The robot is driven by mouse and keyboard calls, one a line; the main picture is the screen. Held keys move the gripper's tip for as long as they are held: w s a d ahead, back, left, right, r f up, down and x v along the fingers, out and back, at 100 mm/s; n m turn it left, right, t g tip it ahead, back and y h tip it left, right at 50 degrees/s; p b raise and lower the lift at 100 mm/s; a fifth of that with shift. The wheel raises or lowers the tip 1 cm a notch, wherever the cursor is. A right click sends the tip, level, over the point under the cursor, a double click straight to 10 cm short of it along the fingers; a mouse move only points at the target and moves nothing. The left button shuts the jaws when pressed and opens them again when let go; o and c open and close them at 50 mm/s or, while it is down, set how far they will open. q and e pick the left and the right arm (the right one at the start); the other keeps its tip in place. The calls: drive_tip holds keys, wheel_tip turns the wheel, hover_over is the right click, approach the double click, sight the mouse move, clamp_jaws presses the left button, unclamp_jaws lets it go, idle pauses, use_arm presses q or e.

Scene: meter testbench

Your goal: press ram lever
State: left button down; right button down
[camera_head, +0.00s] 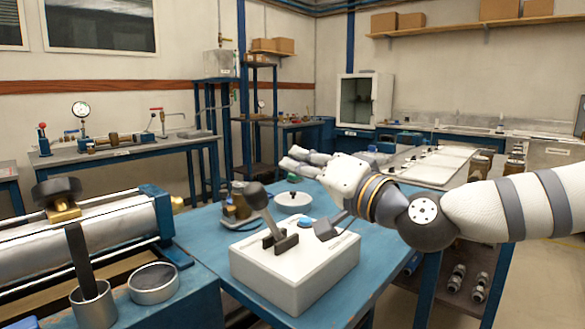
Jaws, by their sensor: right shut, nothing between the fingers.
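My left gripper is not in view.
A blue button (305,223) and a dark grey block (327,230) are on the box. A white round dish (292,202) and a small brown-and-dark device (238,208) stand behind it. A silver cylinder rig (108,232) and metal cups (153,284) are at left.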

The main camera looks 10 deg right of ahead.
drive_tip(key=a+r+v, duration=0.1)
drive_tip(key=v, duration=0.7)
drive_tip(key=shift+s+f+p, duration=0.45)
drive_tip(key=shift+s+f, duration=0.05)
drive_tip(key=shift+s, duration=0.1)
drive_tip(key=shift+d, duration=0.15)
